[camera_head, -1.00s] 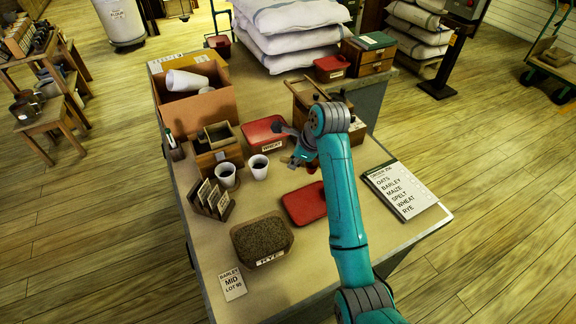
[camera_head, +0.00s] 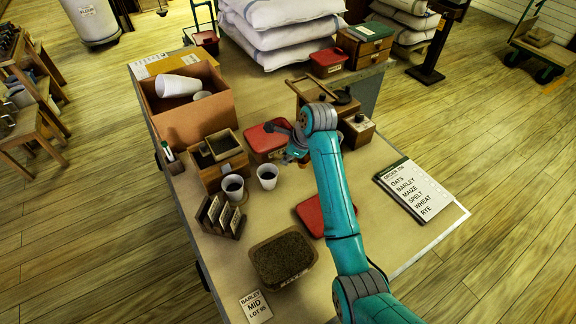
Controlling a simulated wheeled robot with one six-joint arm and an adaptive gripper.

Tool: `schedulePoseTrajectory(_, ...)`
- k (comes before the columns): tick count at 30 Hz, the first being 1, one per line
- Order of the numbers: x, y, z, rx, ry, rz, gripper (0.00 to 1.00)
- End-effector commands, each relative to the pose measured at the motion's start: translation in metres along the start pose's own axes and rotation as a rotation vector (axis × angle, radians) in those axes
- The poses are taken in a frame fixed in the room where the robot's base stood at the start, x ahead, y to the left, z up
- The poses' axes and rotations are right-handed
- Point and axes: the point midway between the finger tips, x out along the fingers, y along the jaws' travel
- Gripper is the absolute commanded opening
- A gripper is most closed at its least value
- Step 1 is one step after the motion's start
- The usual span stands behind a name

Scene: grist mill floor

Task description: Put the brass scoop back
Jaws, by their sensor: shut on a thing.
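My gripper (camera_head: 293,153) is above the middle of the table, at the front right edge of the wheat tub with a red lid (camera_head: 264,142). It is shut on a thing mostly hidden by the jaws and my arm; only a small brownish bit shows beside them. I take this for the brass scoop, but its shape cannot be made out. No other scoop is visible. An open tub of dark grain (camera_head: 283,258) stands at the near side of the table, and a loose red lid (camera_head: 312,214) lies partly behind my arm.
Two cups of dark contents, one of them a white cup (camera_head: 267,177), stand left of my gripper. A wooden box (camera_head: 220,162), a cardboard box (camera_head: 190,122) and a card rack (camera_head: 220,216) are further left. An order board (camera_head: 412,188) lies at right. Wooden boxes stand behind my arm.

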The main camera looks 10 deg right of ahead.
Motion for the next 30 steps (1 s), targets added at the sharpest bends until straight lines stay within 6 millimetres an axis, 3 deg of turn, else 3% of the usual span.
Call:
schedulePoseTrajectory(14,0.041,0.009,-0.017,0.000,0.000,0.000,0.00)
schedulePoseTrajectory(25,0.044,0.010,-0.018,0.000,-0.001,-0.001,0.00)
schedulePoseTrajectory(26,0.044,0.010,-0.018,-0.001,-0.001,-0.002,0.24)
schedulePoseTrajectory(27,0.044,0.010,-0.018,-0.001,-0.001,-0.002,0.34)
schedulePoseTrajectory(28,0.044,0.010,-0.018,-0.001,-0.001,-0.002,0.41)
schedulePoseTrajectory(30,0.044,0.010,-0.018,-0.001,-0.001,-0.001,0.44)
